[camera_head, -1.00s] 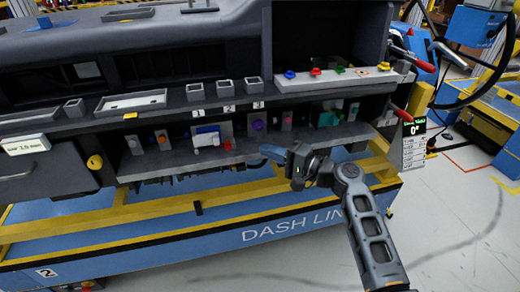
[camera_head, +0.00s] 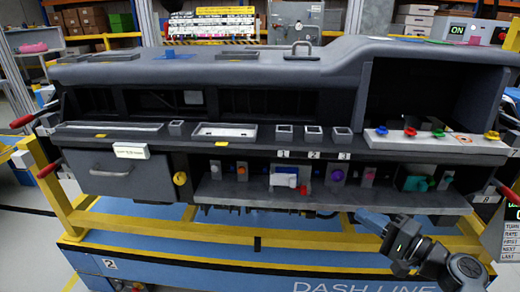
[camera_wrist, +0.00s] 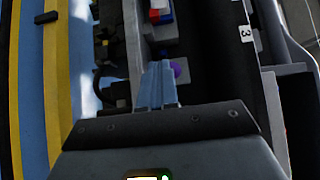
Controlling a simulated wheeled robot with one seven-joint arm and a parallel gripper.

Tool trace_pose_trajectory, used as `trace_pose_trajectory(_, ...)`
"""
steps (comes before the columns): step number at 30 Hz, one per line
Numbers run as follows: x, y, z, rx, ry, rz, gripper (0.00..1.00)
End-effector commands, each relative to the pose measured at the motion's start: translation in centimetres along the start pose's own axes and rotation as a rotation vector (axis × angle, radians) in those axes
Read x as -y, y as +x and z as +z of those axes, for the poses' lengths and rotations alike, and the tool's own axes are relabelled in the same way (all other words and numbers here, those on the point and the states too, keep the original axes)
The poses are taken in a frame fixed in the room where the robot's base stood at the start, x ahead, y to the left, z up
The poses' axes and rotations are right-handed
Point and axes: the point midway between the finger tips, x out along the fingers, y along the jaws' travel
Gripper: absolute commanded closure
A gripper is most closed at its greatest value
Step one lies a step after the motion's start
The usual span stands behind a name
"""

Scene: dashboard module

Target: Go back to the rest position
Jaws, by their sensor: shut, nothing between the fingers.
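My gripper (camera_head: 372,218) is at the lower right in the head view, in front of the lower shelf of the dashboard module (camera_head: 340,57). Its blue fingers are together and empty, pointing left toward the shelf. In the wrist view the closed fingers (camera_wrist: 157,85) point up the picture. A purple round part (camera_wrist: 180,68) shows just past them, and I cannot tell whether they touch it. The same purple part (camera_head: 337,175) sits on the lower shelf in the head view.
The lower shelf (camera_head: 240,192) carries several small coloured parts. Coloured knobs (camera_head: 410,132) stand on a pale ledge at right. A yellow rail (camera_head: 200,232) and blue base (camera_head: 180,262) run below. Red-handled levers (camera_head: 22,121) stick out at left. Grey floor is clear at lower left.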

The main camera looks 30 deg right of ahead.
Motion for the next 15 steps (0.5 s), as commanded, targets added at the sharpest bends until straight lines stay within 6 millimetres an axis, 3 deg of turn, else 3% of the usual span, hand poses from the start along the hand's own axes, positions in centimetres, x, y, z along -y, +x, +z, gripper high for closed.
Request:
trace_pose_trajectory(4, -0.2, 0.0, 0.2, -0.001, -0.001, 0.007, 1.0)
trace_pose_trajectory(7, -1.7, -0.2, 1.6, -0.012, -0.014, 0.05, 1.0)
trace_pose_trajectory(11, -5.4, -1.3, 5.4, -0.044, -0.073, 0.175, 1.0)
trace_pose_trajectory(15, -9.2, -4.1, 10.4, -0.081, -0.204, 0.34, 1.0)
